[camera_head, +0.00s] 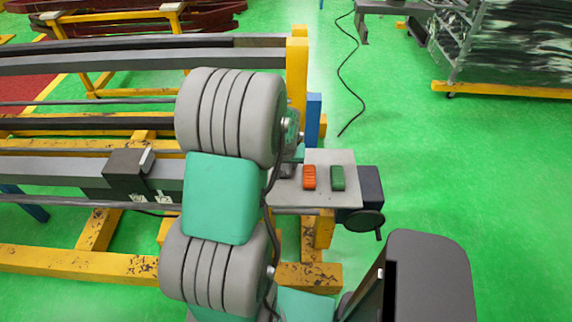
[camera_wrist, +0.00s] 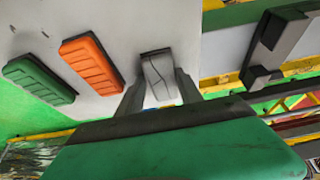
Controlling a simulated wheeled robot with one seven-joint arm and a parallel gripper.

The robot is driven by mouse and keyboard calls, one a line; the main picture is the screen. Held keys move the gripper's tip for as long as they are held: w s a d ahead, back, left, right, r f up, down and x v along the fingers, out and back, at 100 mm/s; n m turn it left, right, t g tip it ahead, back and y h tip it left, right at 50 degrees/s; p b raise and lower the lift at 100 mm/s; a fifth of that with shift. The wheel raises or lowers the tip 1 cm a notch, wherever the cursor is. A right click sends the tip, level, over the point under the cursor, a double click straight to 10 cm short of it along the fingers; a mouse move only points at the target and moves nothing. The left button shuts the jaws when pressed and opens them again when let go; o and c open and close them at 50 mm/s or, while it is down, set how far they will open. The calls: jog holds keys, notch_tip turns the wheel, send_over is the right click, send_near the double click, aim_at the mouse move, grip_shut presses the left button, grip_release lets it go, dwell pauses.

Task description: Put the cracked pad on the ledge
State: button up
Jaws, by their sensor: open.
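The cracked pad (camera_wrist: 160,76) is light grey with dark crack lines and dark sides. It is on the pale grey plate (camera_head: 320,193). My gripper (camera_wrist: 157,90) is open, with one finger at each side of the pad in the wrist view. I cannot tell whether the fingers touch it. In the head view my arm hides most of the gripper and pad. A dark grey stepped block (camera_head: 127,176), possibly the ledge, sits on the rail at left. It also shows at upper right in the wrist view (camera_wrist: 272,45).
An orange pad (camera_head: 309,177) and a green pad (camera_head: 337,178) lie on the same plate, right of the cracked pad in the head view. A handwheel (camera_head: 363,221) juts out beside the plate. Yellow-framed rails (camera_head: 90,168) extend left.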

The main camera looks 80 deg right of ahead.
jog(key=shift+w+a+f, duration=0.25)
jog(key=shift+a+f, duration=0.15)
jog(key=shift+r+p, duration=0.35)
jog(key=shift+p, duration=0.1)
jog(key=shift+w+r, duration=0.1)
jog(key=shift+r, duration=0.25)
jog(key=b+v, duration=0.2)
jog(key=v, duration=0.9)
jog(key=w+a+r+n+t+y, duration=0.1)
jog(key=w+a+r+n, duration=0.15)
jog(key=w+a, duration=0.6)
jog(key=w+a+r+n+t, duration=0.15)
jog(key=w+a+n, duration=0.35)
jog(key=w, duration=0.7)
jog(key=w+a+r+n+y, duration=0.1)
jog(key=a+n, duration=0.3)
jog(key=a, duration=1.1)
jog(key=w+a+r+n+y, duration=0.2)
jog(key=w+a+n, duration=0.1)
jog(key=a, duration=1.2)
jog(key=shift+w+n+t, duration=0.35)
jog(key=shift+n, duration=0.1)
